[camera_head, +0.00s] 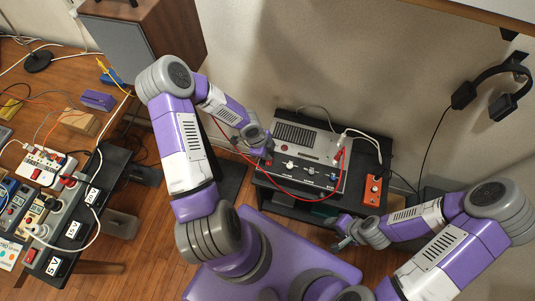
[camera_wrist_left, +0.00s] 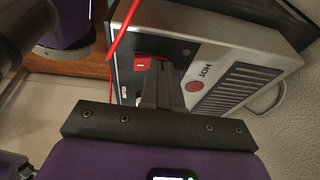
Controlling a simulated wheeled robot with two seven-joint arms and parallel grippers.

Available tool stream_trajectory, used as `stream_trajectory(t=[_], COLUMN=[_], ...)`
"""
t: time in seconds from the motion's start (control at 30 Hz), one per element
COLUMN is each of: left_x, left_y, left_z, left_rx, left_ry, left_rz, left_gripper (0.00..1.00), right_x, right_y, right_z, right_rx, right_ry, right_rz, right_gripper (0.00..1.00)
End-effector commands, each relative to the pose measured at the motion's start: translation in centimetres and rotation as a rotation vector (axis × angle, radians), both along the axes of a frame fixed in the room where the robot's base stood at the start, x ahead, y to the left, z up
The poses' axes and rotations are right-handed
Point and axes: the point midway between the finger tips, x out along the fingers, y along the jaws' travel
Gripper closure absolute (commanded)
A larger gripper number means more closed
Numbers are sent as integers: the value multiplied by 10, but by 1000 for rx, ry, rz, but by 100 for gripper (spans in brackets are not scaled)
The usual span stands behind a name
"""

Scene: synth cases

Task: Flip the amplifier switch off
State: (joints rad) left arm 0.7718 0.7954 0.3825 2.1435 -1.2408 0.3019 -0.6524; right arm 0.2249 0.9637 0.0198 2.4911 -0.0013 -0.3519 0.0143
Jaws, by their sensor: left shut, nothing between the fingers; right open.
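The amplifier (camera_head: 318,147) is a pale box with a dark grille, several knobs and a red cable. It stands on a dark stand in the middle of the head view. In the left wrist view the amplifier (camera_wrist_left: 205,85) shows a "HOT" label and a red dot. A red rocker switch (camera_wrist_left: 147,62) on it is partly hidden behind my fingers. My left gripper (camera_head: 267,156) is shut and empty at the amplifier's left front corner. Its fingertips (camera_wrist_left: 162,68) look very close to the switch; I cannot tell if they touch. My right gripper (camera_head: 345,238) is open, below the stand's front edge.
An orange pedal box (camera_head: 373,190) sits right of the amplifier. A red cable (camera_wrist_left: 125,28) hangs near my left fingers. A wooden speaker (camera_head: 135,42) and a cluttered table with power strips (camera_head: 75,215) are at left. Headphones (camera_head: 490,90) hang on the right wall.

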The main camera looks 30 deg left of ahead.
Motion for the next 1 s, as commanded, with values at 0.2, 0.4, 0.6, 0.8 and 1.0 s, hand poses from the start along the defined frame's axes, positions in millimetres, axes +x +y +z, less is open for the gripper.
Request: stream_trajectory(t=[0.2, 0.4, 0.6, 0.8, 1.0], left_x=[-6, -17, -22, -21, -20], left_y=[-2, -4, -6, -6, -7], left_z=[-4, -4, -2, -1, 11], left_rx=[-3, -4, -6, -6, -5], left_ry=[8, 15, 18, 15, 12], left_rz=[-2, -2, -1, -2, -4], left_gripper=[100, 100, 100, 100, 100], right_x=[0, 0, 0, 0, 0], right_y=[0, 0, 0, 0, 0], right_z=[-4, -11, -13, -12, -1], right_rx=[0, 0, 0, 0, 0], right_ry=[0, 0, 0, 0, 0], right_rz=[0, 0, 0, 0, 0], right_gripper=[48, 48, 48, 48, 48])
